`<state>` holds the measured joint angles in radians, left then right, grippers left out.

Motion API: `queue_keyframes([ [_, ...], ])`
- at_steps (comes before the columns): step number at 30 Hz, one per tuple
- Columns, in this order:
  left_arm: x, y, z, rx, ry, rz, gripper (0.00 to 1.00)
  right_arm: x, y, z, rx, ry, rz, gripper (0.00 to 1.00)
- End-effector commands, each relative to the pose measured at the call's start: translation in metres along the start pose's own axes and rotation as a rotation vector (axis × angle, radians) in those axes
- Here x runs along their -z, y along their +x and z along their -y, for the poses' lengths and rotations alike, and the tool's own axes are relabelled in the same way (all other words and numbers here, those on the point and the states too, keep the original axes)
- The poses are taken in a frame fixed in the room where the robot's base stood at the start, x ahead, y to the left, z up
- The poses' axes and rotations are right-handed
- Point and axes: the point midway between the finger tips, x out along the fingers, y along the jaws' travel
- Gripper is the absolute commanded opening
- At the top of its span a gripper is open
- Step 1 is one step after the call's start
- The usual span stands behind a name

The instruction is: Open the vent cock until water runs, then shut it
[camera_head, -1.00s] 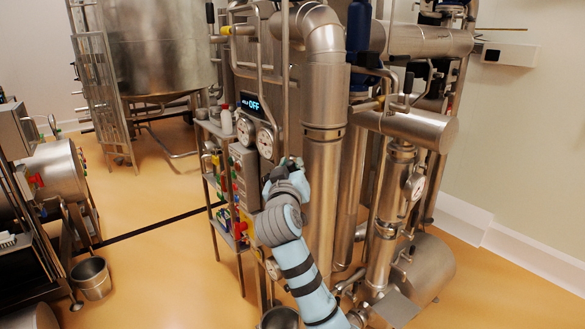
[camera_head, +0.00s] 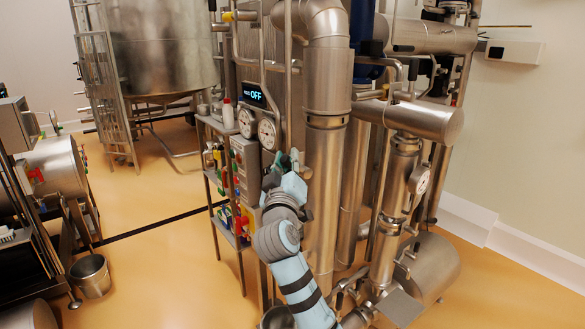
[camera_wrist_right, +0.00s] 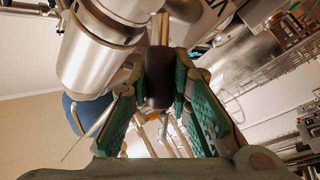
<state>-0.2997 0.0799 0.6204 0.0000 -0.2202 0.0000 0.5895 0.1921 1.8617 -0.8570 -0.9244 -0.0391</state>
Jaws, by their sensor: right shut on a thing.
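My right gripper (camera_head: 292,160) is in front of the panel, just left of the thick vertical steel pipe. In the right wrist view, its green-padded fingers (camera_wrist_right: 158,95) are shut on a black handle (camera_wrist_right: 157,78) with a metal stem rising from it. This looks like the vent cock's handle; the cock's body is hard to make out. In the head view the handle is hidden by the gripper and wrist. No running water can be made out. My left gripper is out of view.
The thick steel pipe (camera_head: 326,130) stands close to my right gripper. Two round gauges (camera_head: 266,133) and a display reading OFF (camera_head: 254,95) are on the panel. A shelf rack (camera_head: 222,215) with bottles is to the left. A bucket (camera_head: 91,275) stands on the open floor.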

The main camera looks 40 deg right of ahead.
Motion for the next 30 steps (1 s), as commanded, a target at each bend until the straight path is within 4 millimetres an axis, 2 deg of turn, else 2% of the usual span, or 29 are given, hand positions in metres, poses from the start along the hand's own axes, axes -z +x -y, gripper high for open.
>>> queue_keyframes([
  [1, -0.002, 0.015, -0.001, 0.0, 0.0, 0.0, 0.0, -0.007, -0.004, 0.007, -0.012, -0.032, -0.027, 0.0],
  [18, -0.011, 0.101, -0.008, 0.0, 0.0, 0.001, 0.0, -0.024, -0.019, 0.033, -0.154, -0.417, -0.352, 0.0],
  [24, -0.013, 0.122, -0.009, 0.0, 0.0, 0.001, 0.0, -0.028, -0.021, 0.037, -0.188, -0.511, -0.432, 0.0],
  [30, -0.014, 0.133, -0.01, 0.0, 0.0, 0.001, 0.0, -0.031, -0.022, 0.04, -0.207, -0.57, -0.481, 0.0],
])
